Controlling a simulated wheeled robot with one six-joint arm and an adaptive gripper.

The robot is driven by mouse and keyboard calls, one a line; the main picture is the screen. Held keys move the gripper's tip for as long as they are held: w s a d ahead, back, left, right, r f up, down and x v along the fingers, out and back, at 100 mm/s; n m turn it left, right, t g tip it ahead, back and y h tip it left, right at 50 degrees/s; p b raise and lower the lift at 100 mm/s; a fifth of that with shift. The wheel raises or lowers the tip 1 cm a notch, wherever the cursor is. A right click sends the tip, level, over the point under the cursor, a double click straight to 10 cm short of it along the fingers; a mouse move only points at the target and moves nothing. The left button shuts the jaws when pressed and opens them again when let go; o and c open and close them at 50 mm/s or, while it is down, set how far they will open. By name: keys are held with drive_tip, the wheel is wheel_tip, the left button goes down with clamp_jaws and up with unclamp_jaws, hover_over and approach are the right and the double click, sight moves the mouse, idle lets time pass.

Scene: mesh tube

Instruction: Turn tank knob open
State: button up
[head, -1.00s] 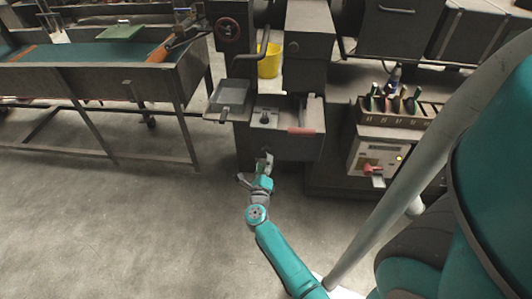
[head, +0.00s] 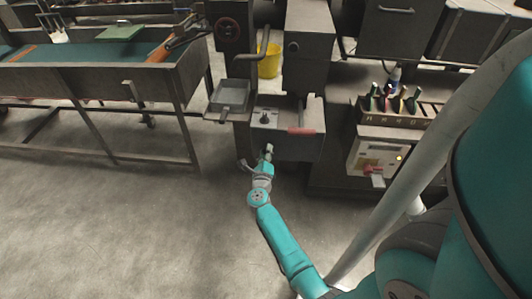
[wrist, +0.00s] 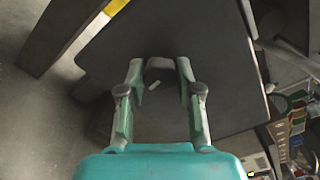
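A small dark knob (head: 265,117) stands on the light panel on top of the grey metal tank (head: 290,146), near the middle of the head view. My gripper (head: 268,149) is in front of the tank's front face, lower than the knob and apart from it. In the wrist view my gripper (wrist: 159,68) has its two fingers spread, with nothing held between them. A broad dark grey face (wrist: 210,50), seemingly the tank, fills the view beyond the fingers. The knob is not seen in the wrist view.
A grey tray (head: 230,95) juts out left of the knob. The floor (head: 130,230) at left is open.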

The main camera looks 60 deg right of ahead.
clamp_jaws()
drive_tip(key=shift+n, duration=0.3)
drive_tip(key=shift+f+n, duration=0.1)
drive_tip(key=shift+n, duration=7.5)
drive_tip(key=o, duration=1.1)
unclamp_jaws()
drive_tip(key=shift+c, duration=0.2)
